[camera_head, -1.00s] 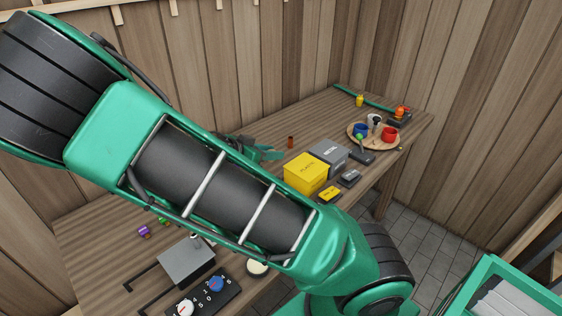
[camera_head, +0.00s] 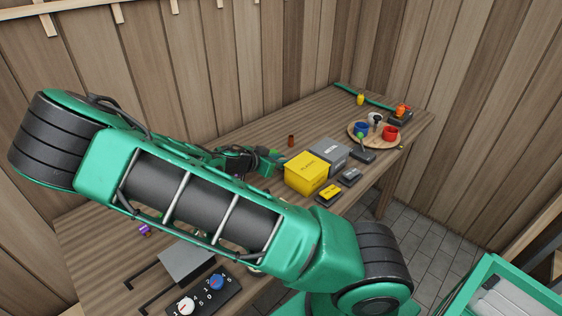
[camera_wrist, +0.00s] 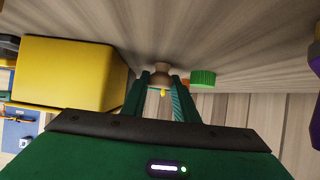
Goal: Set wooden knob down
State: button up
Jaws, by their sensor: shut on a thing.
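In the wrist view the wooden knob (camera_wrist: 162,71), brown and rounded, sits between the tips of my two green fingers. My gripper (camera_wrist: 162,84) is shut on it. The knob shows against the wooden tabletop, and I cannot tell whether it touches the surface. In the head view my gripper (camera_head: 246,160) is low over the bench, left of the yellow box, partly hidden by my own arm. The knob cannot be made out there.
The yellow box (camera_head: 306,175) and a grey box (camera_head: 329,153) stand right of my gripper. A small brown cylinder (camera_head: 291,141) stands behind. A round wooden tray (camera_head: 355,141) holds cups at the far right.

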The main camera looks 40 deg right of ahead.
jog(key=o, duration=1)
